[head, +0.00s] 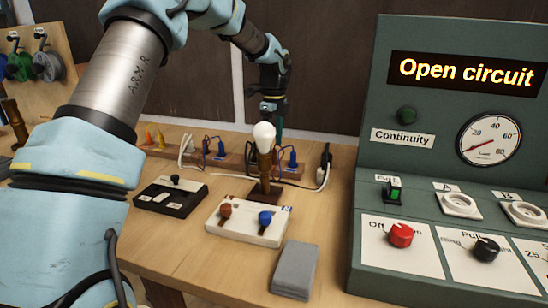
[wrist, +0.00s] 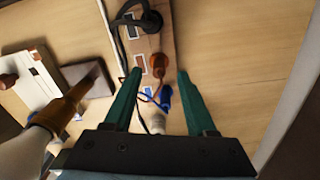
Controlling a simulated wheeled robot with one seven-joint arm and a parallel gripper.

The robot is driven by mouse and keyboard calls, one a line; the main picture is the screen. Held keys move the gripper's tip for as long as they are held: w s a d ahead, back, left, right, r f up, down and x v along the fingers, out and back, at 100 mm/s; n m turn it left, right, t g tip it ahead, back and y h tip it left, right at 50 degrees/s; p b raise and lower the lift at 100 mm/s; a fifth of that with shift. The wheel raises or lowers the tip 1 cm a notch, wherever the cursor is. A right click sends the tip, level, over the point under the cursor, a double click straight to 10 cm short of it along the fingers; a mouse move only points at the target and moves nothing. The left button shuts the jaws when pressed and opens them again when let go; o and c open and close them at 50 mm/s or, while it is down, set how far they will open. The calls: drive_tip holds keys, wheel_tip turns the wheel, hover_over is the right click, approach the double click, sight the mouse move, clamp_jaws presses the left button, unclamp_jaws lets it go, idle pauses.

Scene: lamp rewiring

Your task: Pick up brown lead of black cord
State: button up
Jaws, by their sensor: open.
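In the wrist view a brown lead end (wrist: 158,64) stands on a wooden strip (wrist: 165,35), between and just below the tips of my green-fingered gripper (wrist: 160,72). A thin wire runs from it. A blue lead end (wrist: 163,97) sits closer to my palm, also between the fingers. A black cord part (wrist: 150,20) is at the far end of the strip. My gripper is open, with nothing held. In the head view my gripper (head: 276,130) is behind the lamp and partly hidden; I cannot make out the brown lead there.
The lamp with its white bulb (head: 264,136) stands in front of my gripper. A white box with brown and blue knobs (head: 245,235), a black switch box (head: 165,210) and a grey block (head: 295,270) are nearer. The test panel (head: 450,140) reads "Open circuit".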

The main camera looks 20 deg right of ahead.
sight(274, 150)
drive_tip(key=shift+s+f+p, duration=0.1)
drive_tip(key=shift+f+p, duration=0.5)
drive_tip(key=shift+f, duration=1.55)
drive_tip(key=shift+c, duration=0.3)
clamp_jaws()
